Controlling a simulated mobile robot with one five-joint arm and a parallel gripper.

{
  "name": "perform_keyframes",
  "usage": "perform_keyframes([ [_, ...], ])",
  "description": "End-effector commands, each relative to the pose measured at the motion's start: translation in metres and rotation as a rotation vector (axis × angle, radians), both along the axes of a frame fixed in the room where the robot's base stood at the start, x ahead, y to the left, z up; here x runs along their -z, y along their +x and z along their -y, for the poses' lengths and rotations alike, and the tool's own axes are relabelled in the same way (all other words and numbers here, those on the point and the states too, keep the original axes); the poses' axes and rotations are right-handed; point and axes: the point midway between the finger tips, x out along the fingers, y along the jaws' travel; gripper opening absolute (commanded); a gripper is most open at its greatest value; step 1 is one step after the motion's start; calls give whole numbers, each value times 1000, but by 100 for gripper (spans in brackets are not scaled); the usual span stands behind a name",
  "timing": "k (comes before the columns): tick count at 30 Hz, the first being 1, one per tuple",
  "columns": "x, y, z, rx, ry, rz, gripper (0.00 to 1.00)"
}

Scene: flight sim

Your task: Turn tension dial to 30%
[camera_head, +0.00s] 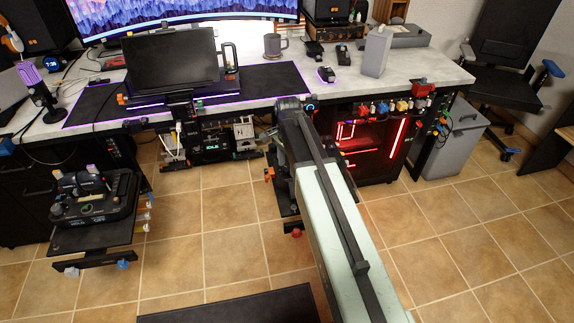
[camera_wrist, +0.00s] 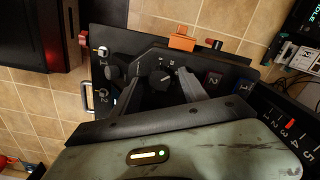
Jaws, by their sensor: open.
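In the wrist view a dark panel (camera_wrist: 140,40) carries a round black dial (camera_wrist: 161,78) with small white marks, probably the tension dial. I cannot read its percentage setting. In the head view my arm reaches forward to my gripper (camera_head: 291,104) near the desk's front edge. My arm hides most of the panel there.
A second black knob (camera_wrist: 113,73) sits left of the dial. Numbered buttons (camera_wrist: 213,80) and a numbered scale (camera_wrist: 287,124) lie to the right. An orange block (camera_wrist: 182,38) is at the panel's far edge. The desk (camera_head: 440,68) and red-lit computer case (camera_head: 365,145) stand close to my arm.

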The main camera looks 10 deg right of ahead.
Motion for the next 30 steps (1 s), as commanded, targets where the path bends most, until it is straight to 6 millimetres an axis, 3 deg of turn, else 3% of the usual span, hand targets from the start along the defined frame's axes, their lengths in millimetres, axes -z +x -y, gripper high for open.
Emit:
perform_keyframes([
  [13, -74, 0, 0, 0, 0, 0, 52],
  [30, -75, 0, -1, -1, 0, 0, 52],
])
